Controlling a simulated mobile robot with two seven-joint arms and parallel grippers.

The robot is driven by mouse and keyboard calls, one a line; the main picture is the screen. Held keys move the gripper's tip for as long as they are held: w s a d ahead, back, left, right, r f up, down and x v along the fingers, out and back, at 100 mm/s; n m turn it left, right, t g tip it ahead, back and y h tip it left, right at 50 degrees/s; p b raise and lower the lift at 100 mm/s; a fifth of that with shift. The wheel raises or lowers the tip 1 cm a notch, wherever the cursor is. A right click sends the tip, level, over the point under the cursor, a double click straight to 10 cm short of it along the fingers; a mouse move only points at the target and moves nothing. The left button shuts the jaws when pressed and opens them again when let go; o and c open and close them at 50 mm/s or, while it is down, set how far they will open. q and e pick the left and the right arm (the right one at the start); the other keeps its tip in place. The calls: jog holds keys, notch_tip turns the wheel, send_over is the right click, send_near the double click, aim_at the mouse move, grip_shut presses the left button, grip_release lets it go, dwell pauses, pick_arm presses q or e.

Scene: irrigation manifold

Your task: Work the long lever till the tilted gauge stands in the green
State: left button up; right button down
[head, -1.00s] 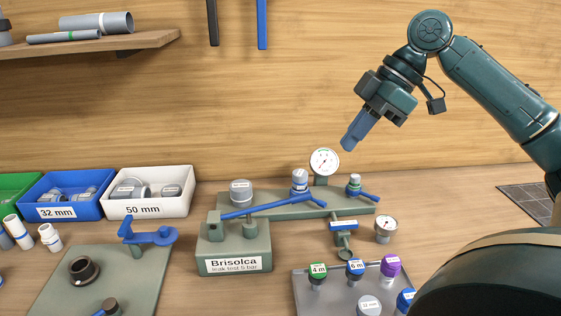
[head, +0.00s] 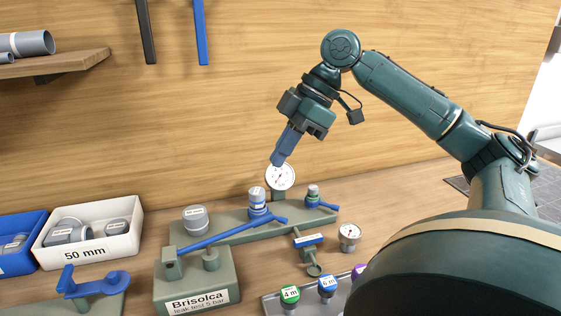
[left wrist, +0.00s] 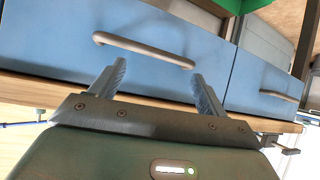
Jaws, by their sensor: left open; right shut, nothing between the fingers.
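The long blue lever (head: 225,236) lies low and slanting across the green-grey leak-test pump (head: 196,288), its far end near the manifold base. A round white gauge (head: 280,177) stands on a post behind the manifold. A second, smaller gauge (head: 349,234) stands to the right, its face tipped upward. I cannot read either needle surely. My right gripper (head: 277,162) is shut and empty, pointing down. Its tips overlap the post gauge's top edge in the picture; I cannot tell if they touch. My left gripper (left wrist: 160,70) is open and empty in the left wrist view, before a blue drawer front.
Valves with blue handles (head: 320,205) stand on the manifold (head: 235,222). A white 50 mm bin (head: 120,247) is at left. A tray with coloured caps (head: 272,304) is in front. A drawer handle (left wrist: 143,48) lies beyond the left fingers.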

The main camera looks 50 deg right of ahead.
send_over(267, 214)
jog(key=f, duration=0.4)
jog(key=a+f, duration=0.1)
jog(key=f, duration=0.1)
jog(key=shift+w+f+p, duration=0.15)
jog(key=shift+f+p, duration=0.15)
jog(key=shift+p, duration=0.05)
jog(key=f, duration=0.1)
jog(key=f+b, duration=0.1)
jog(key=shift+d+f, duration=0.35)
jog(key=shift+s+f+b, duration=0.2)
jog(key=shift+f+b, duration=0.1)
jog(key=shift+b, duration=0.2)
jog(key=shift+d+f, duration=0.15)
jog(key=shift+f, duration=0.2)
pick_arm(q)
jog(key=shift+w+d, duration=0.2)
jog(key=shift+d, duration=0.3)
jog(key=shift+r, duration=0.1)
